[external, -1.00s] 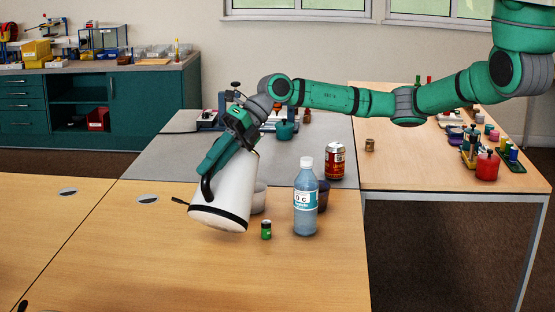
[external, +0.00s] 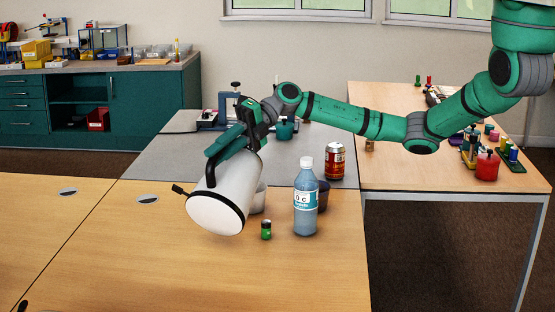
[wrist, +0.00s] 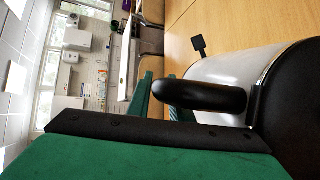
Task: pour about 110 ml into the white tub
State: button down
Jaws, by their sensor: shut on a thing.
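A white jug (external: 232,184) with a black handle (external: 211,168), a black band and a black tab near its base hangs above the wooden table. My gripper (external: 215,155) is shut on the handle. The jug is strongly tilted, with its pale round base turned towards the external camera and its top away. In the wrist view the jug body (wrist: 225,72) and black handle (wrist: 200,96) lie sideways. The white tub (external: 260,197) is partly hidden behind the jug's right side. The jug's mouth and any liquid stream are hidden.
A blue bottle (external: 306,205) with a white cap stands right of the jug, before a dark container (external: 323,196). A small green battery-like cylinder (external: 266,230) stands in front. A red can (external: 335,161) is farther back. The table's left side (external: 80,245) is clear.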

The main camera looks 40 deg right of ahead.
jog(key=shift+w+d+r, duration=0.15)
jog(key=shift+d+r, duration=0.05)
jog(key=shift+r, duration=0.2)
jog(key=shift+d+r, duration=0.1)
jog(key=shift+w+d+r+y, duration=0.2)
jog(key=shift+d+r+y, duration=0.05)
jog(key=shift+r+y, duration=0.15)
jog(key=shift+d, duration=0.1)
jog(key=shift+w+d+r+m+y, duration=0.15)
jog(key=shift+w+d+r+y, duration=0.15)
jog(key=shift+d, duration=0.15)
jog(key=shift+w+d+r+m+y, duration=0.2)
jog(key=shift+w+d+r, duration=0.1)
jog(key=shift+d, duration=0.15)
jog(key=shift+w+d+r, duration=0.25)
jog(key=shift+d, duration=0.25)
dwell(1.2)
jog(key=s+a+f+h, duration=0.1)
jog(key=s+a+f, duration=0.1)
jog(key=a, duration=0.1)
jog(key=s+a+f+n+h, duration=0.1)
jog(key=a+f, duration=0.1)
jog(key=shift+f+h, duration=0.1)
jog(key=shift+h, duration=0.2)
jog(key=shift+s+a+f+t+h, duration=0.1)
jog(key=shift+s+a+t+h, duration=0.15)
jog(key=shift+a+h, duration=0.3)
